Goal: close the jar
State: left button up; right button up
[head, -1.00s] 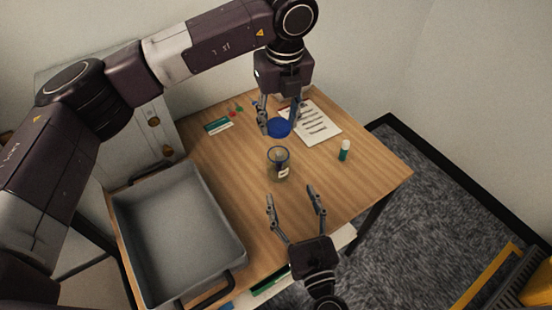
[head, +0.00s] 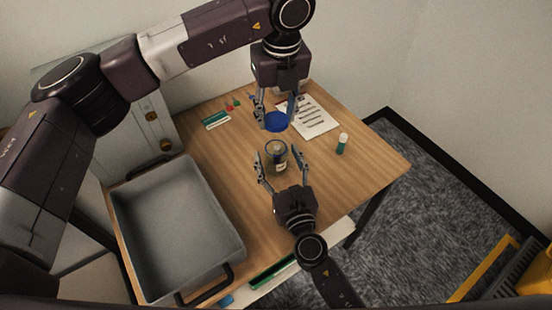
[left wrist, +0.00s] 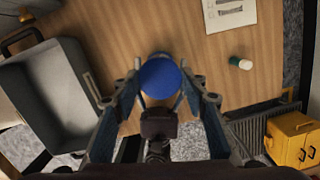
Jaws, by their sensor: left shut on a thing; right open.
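The glass jar (head: 276,150) stands upright on the wooden table, open at the top, with something dark inside. My left gripper (head: 276,118) is shut on the blue lid (head: 276,122) and holds it behind the jar in the head view, apart from it.
A grey tray (head: 233,226) takes up the table's left side. A green-and-white card (head: 215,120) lies at the back left.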

jog(key=shift+w+a, duration=0.15)
jog(key=shift+w, duration=0.3)
grip_shut()
pick_arm(q)
jog(key=shift+f, duration=2.45)
